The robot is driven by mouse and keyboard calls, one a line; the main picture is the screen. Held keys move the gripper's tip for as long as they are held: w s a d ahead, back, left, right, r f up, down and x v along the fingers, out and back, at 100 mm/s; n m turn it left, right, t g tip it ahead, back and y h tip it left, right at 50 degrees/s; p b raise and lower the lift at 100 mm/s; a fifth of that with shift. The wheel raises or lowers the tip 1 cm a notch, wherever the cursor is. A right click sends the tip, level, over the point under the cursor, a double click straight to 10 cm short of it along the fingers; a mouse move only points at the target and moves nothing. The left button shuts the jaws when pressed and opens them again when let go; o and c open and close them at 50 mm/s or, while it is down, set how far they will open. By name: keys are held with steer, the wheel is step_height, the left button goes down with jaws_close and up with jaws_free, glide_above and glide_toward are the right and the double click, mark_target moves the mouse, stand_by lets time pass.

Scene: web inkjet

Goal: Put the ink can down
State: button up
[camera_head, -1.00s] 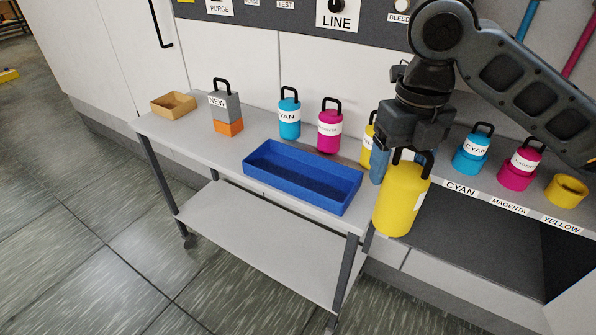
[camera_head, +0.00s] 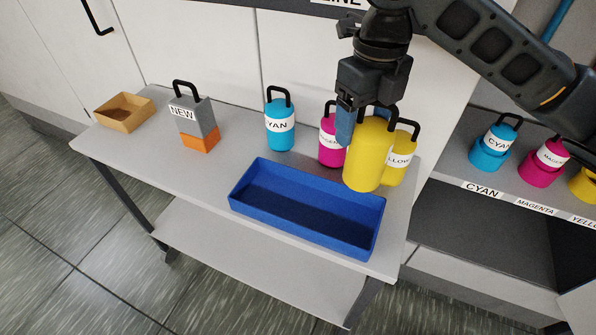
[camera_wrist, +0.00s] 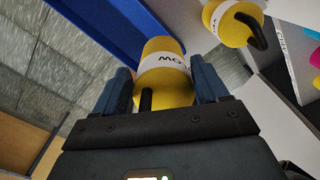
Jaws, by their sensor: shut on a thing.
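My gripper (camera_head: 365,118) is shut on a yellow ink can (camera_head: 367,158), which hangs upright at the back right of the blue tray. In the wrist view the held yellow can (camera_wrist: 164,85) sits between the two fingers, its label partly readable as "OW". The blue tray (camera_head: 247,210) on the cart looks empty. Behind the held can stands another yellow can (camera_head: 402,160) on the cart, partly hidden. It also shows in the wrist view (camera_wrist: 232,22). I cannot tell whether the held can touches the tray's rim.
On the cart (camera_head: 215,172) stand a magenta can (camera_head: 330,150), a cyan can (camera_head: 279,128), a grey and orange block labelled NEW (camera_head: 196,122) and a tan box (camera_head: 124,113). A shelf at right holds a cyan can (camera_head: 490,150) and a magenta can (camera_head: 542,165) behind colour labels.

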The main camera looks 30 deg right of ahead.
steer(key=w+a+f+p, duration=0.2)
steer(key=w+a+f, duration=0.2)
steer(key=a+f, duration=0.4)
steer(key=shift+w+a+f, duration=0.25)
steer(key=shift+w+f, duration=0.15)
steer(key=shift+f, duration=0.6)
steer(key=o, duration=1.4)
steer(key=shift+o, duration=0.2)
